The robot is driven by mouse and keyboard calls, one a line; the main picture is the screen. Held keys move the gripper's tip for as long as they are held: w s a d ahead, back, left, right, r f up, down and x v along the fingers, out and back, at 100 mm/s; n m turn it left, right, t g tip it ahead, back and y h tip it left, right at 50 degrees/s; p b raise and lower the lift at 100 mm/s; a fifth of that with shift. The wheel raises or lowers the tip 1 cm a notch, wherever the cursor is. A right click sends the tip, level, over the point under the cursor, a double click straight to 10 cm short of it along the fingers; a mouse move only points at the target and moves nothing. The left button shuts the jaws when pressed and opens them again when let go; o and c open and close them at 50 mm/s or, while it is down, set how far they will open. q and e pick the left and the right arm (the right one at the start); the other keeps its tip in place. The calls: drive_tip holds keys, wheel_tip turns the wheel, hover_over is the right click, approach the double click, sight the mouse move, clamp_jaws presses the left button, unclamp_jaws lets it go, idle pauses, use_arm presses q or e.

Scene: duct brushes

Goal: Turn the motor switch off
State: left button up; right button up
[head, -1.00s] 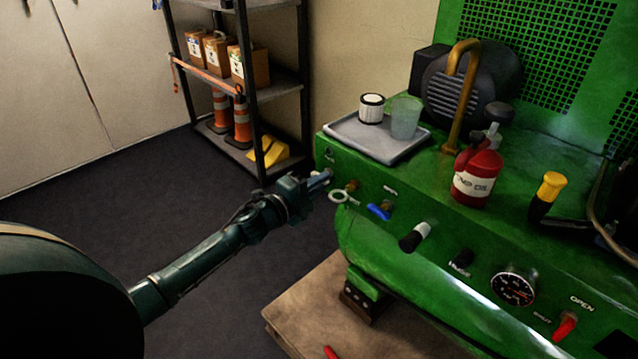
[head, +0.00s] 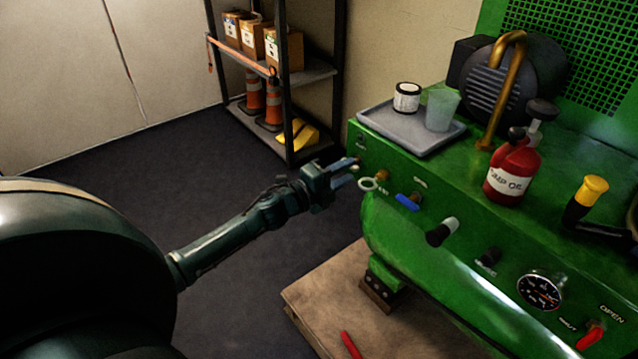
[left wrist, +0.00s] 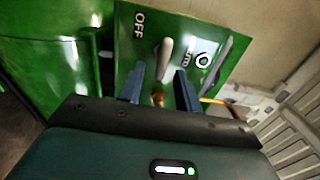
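The motor switch (left wrist: 165,58) shows in the left wrist view as a pale lever on a green panel (left wrist: 140,50). The panel is marked OFF at the left and AUTO at the right. My left gripper (head: 348,172) is at the left end of the green compressor (head: 400,220) in the head view. It also shows in the left wrist view (left wrist: 160,80), with its two fingers apart and empty, just short of the lever. The lever stands between the finger lines. My right gripper is not in view.
A ring pull (head: 369,184) and a blue-handled valve (head: 408,202) are close to my left gripper. A tray (head: 400,140), red oil bottle (head: 512,172) and pressure gauge (head: 540,290) are farther right. A shelf (head: 300,75) stands behind. Dark floor is open at left.

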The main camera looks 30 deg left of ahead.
use_arm(q)
drive_tip(key=p+v, duration=0.1)
drive_tip(key=v, duration=1)
drive_tip(key=shift+s, duration=0.25)
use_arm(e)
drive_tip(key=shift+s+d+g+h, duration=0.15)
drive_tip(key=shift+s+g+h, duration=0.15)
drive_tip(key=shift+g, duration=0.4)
use_arm(q)
drive_tip(key=shift+a, duration=0.1)
drive_tip(key=shift+r+p, duration=0.15)
drive_tip(key=shift+p, duration=0.2)
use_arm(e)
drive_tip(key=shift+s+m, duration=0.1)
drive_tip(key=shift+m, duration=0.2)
